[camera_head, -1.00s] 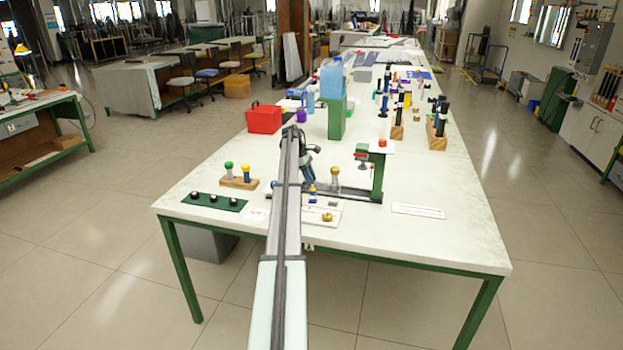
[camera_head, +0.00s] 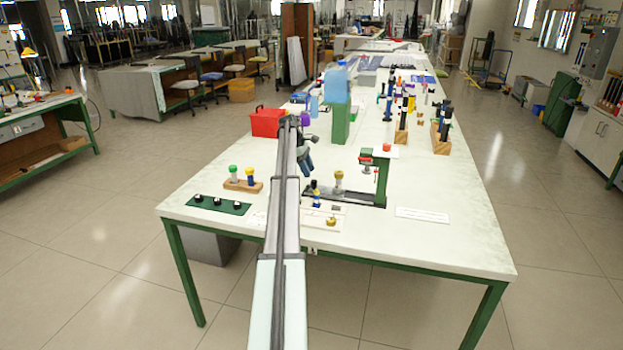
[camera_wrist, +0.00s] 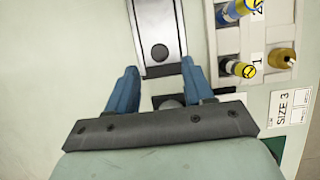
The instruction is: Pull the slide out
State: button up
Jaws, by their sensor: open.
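A dark rail (camera_head: 355,200) with a green post (camera_head: 382,182) stands on the white table, and a beige-topped knob (camera_head: 338,180) rises from it. I cannot tell for sure which part is the slide. The wrist view shows a silver strip (camera_wrist: 158,28) with a dark round spot near its end. Just below the strip is a dark block (camera_wrist: 160,101) with a grey round top, partly hidden by my gripper. My gripper (camera_wrist: 160,74) has its blue fingers apart and empty, by the strip's near end. In the head view its blue fingers (camera_head: 305,166) show left of the beige-topped knob.
A white board (camera_wrist: 233,75) with numbered places, a blue-and-yellow rod (camera_wrist: 237,10) and brass knob (camera_wrist: 282,58) lies close right of the gripper. A wooden block (camera_head: 243,185), green mat (camera_head: 218,204) and red box (camera_head: 266,121) stand left.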

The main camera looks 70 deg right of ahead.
jog(key=v, duration=0.7)
jog(key=shift+w+r, duration=0.2)
jog(key=shift+r, duration=0.1)
